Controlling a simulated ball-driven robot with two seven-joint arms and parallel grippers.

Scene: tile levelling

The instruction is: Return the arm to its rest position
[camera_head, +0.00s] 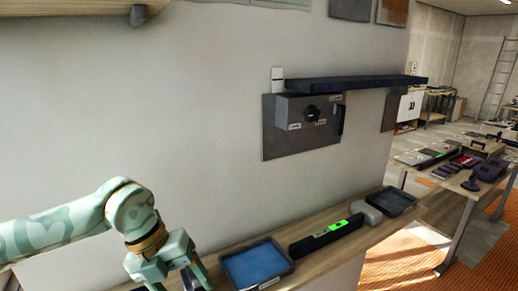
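My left arm comes in from the left, and its pale green gripper (177,274) points down at the bottom edge of the picture, just left of the blue tray. Its fingers stand apart, with the tips close to or past the picture's lower edge. A small dark shape shows beside the right finger, and I cannot tell what it is. My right gripper is not in view.
A narrow wooden shelf (225,246) along the wall bears a blue-bottomed tray (257,264), a dark level with green vials (326,237), a grey rounded block (367,213) and a dark tray (392,201). A grey box (307,112) and dark ledge (350,84) project from the wall.

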